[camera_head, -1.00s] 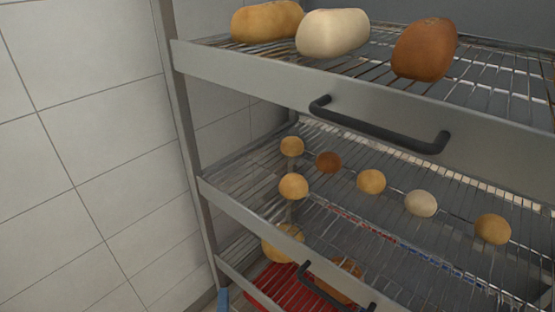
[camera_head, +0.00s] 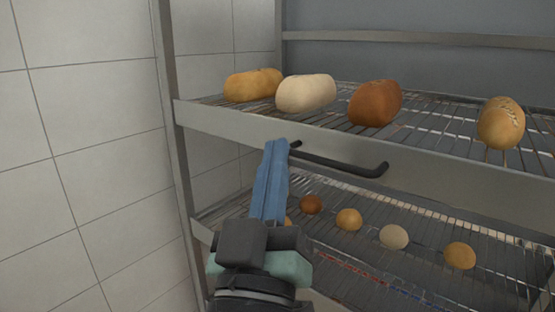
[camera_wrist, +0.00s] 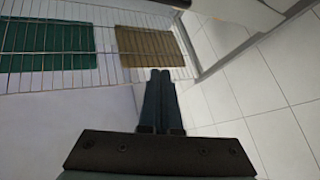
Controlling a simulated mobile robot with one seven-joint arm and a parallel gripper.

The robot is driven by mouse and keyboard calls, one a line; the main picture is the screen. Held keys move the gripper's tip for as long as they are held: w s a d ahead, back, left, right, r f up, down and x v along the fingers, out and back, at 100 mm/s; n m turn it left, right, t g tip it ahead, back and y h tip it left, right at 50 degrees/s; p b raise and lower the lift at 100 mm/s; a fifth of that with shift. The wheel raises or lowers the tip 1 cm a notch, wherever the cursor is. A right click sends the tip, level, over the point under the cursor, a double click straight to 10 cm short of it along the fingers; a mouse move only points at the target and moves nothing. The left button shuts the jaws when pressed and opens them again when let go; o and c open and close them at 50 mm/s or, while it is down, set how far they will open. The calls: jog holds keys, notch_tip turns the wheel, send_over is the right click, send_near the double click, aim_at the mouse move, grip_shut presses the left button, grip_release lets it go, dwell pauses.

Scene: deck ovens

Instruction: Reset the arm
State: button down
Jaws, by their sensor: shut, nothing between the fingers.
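My gripper (camera_head: 276,150) is in the lower middle of the head view, its blue fingers together and pointing up. The fingertips overlap the left end of the black handle (camera_head: 340,164) on the upper rack's front in the picture; I cannot tell whether they touch it. In the wrist view my gripper (camera_wrist: 161,76) is shut with nothing between its fingers, below the wire shelf (camera_wrist: 105,77) in the picture.
The upper wire rack (camera_head: 440,158) holds several loaves, among them a white loaf (camera_head: 306,93) and a brown loaf (camera_head: 375,103). Small rolls, one pale (camera_head: 394,237), lie on the rack below. A tiled wall (camera_head: 85,150) stands at left. The wrist view shows bare floor tiles (camera_wrist: 275,95) at right.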

jog(key=s+r+m+t+y, duration=0.1)
jog(key=s+r+t+y, duration=0.1)
jog(key=s+r, duration=0.45)
jog(key=s+r+m+t+y, duration=0.1)
jog(key=s+r+m+t, duration=0.15)
jog(key=r, duration=0.75)
notch_tip(320, 180, up, 15)
jog(key=p, duration=1.7)
jog(key=shift+r+n+g, duration=0.2)
jog(key=shift+n+g, duration=0.15)
jog(key=shift+g, duration=0.1)
jog(key=shift+w+d, duration=0.1)
jog(key=shift+d, duration=0.2)
